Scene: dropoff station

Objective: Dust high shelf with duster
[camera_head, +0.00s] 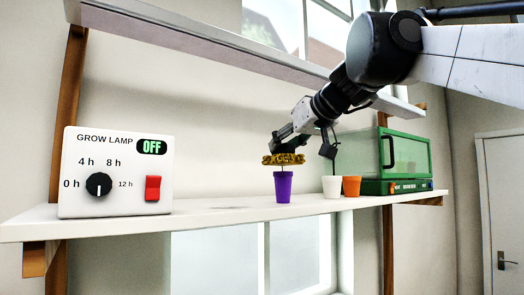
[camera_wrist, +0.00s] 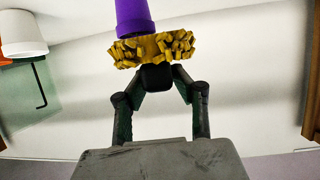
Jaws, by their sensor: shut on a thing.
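A yellow, shaggy duster head (camera_head: 283,159) hangs level below my gripper (camera_head: 290,138), just above a purple pot (camera_head: 283,187) on the lower shelf. In the wrist view, the fingers of my gripper (camera_wrist: 157,92) close on a black block (camera_wrist: 156,78) joined to the yellow duster head (camera_wrist: 152,49). The purple pot (camera_wrist: 134,16) shows just beyond it. Whether the duster touches the pot is unclear. The high shelf (camera_head: 200,38) runs above, its top hidden from this low angle.
The lower shelf (camera_head: 225,215) carries a grow lamp box (camera_head: 118,150) reading OFF at left. A white pot (camera_head: 332,187), an orange pot (camera_head: 351,186) and a green glass-fronted oven-like box (camera_head: 408,160) stand right of the purple pot. The stretch between lamp box and purple pot is clear.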

